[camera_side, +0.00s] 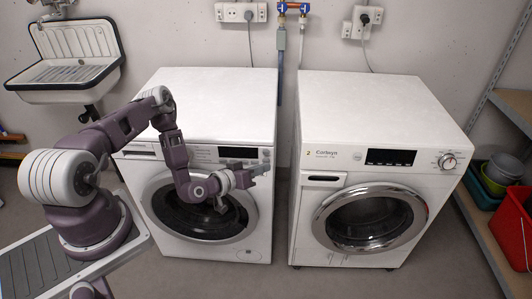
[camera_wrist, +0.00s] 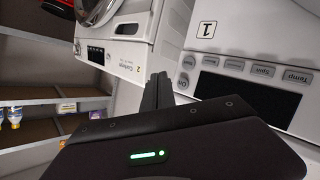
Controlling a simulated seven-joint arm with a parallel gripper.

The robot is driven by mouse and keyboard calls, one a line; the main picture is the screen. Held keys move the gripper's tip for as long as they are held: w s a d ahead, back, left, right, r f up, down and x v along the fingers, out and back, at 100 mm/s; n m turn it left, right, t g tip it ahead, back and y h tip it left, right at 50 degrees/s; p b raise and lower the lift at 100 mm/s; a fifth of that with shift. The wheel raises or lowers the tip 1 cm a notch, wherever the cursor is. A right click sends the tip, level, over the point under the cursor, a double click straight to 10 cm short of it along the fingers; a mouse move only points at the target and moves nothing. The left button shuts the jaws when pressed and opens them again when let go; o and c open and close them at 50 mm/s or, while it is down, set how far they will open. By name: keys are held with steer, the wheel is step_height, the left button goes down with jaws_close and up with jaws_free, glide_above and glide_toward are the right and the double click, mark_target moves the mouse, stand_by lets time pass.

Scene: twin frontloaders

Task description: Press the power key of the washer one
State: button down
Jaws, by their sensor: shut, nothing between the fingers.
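Washer one is the left white front-loader (camera_side: 215,105) in the side view; its panel, marked 1 (camera_wrist: 207,30), fills the right of the wrist view. A small pale key marked "On" (camera_wrist: 184,80), apparently the power key, sits at the end of the panel beside the dark display (camera_wrist: 246,97). My gripper (camera_side: 264,168) is in front of the right end of washer one's panel, its fingers shut and empty. In the wrist view my fingertips (camera_wrist: 159,79) appear just left of that key. I cannot tell whether they touch anything.
Washer two (camera_side: 365,105) stands to the right, with a narrow gap between the machines. A sink (camera_side: 65,75) hangs at the back left. A shelf (camera_side: 492,225) with bowls and a red crate (camera_side: 512,230) stands at the right.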

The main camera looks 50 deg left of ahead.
steer(key=shift+s+d, duration=0.8)
steer(key=shift+s, duration=0.05)
steer(key=shift+d, duration=0.1)
steer(key=shift+s+d, duration=0.25)
steer(key=shift+s, duration=0.1)
steer(key=shift+w, duration=0.1)
